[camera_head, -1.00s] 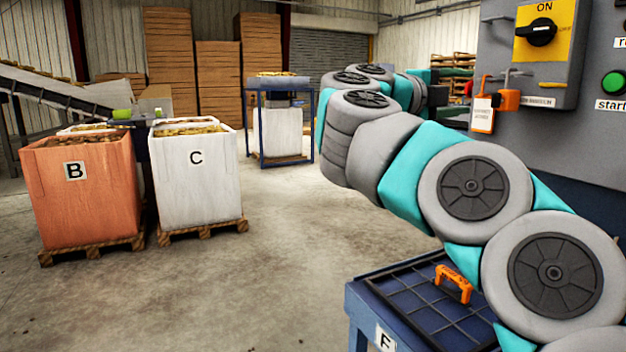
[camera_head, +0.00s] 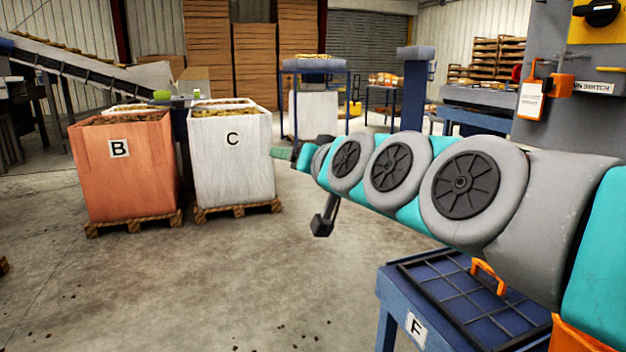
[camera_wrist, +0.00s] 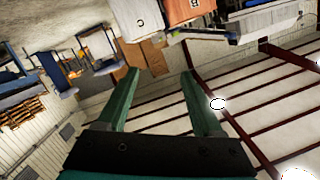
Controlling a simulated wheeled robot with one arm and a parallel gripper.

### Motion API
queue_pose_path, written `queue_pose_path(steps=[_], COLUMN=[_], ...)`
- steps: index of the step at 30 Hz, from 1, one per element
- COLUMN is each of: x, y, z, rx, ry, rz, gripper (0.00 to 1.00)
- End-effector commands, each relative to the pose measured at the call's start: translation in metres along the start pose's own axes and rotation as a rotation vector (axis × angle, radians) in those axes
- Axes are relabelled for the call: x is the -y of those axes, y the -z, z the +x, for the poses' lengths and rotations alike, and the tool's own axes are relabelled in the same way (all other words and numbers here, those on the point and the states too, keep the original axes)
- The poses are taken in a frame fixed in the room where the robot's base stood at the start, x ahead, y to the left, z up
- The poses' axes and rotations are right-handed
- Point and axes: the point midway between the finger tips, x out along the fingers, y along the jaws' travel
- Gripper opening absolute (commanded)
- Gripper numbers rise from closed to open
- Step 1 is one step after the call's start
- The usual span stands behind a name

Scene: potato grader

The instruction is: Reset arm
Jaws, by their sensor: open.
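My arm stretches from the right edge across the head view toward the crates. My gripper (camera_head: 282,153) is small and seen side-on at its far end, in front of crate C's right edge. In the wrist view my gripper (camera_wrist: 159,75) shows two green fingers set wide apart with nothing between them. The wrist picture is tilted, with crates at its top and the wall and roof beams to the right and below. Nothing touches the fingers there.
Orange crate B (camera_head: 125,180) and white crate C (camera_head: 232,172) stand on pallets at left. The blue table marked F (camera_head: 392,322) holds a tray with an orange handle (camera_head: 489,272) below my arm. A tagged orange lock (camera_head: 561,87) hangs at the grey panel. The middle floor is clear.

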Motion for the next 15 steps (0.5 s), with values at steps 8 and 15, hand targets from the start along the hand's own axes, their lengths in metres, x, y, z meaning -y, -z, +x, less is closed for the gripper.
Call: queue_pose_path(steps=[8,15], x=[-0.071,-0.134], y=[-0.165,-0.277], z=[-0.057,-0.155], rx=[0.493,0.893], ry=[-0.167,-0.355], rz=[-0.083,-0.067], gripper=[0.68,0.68])
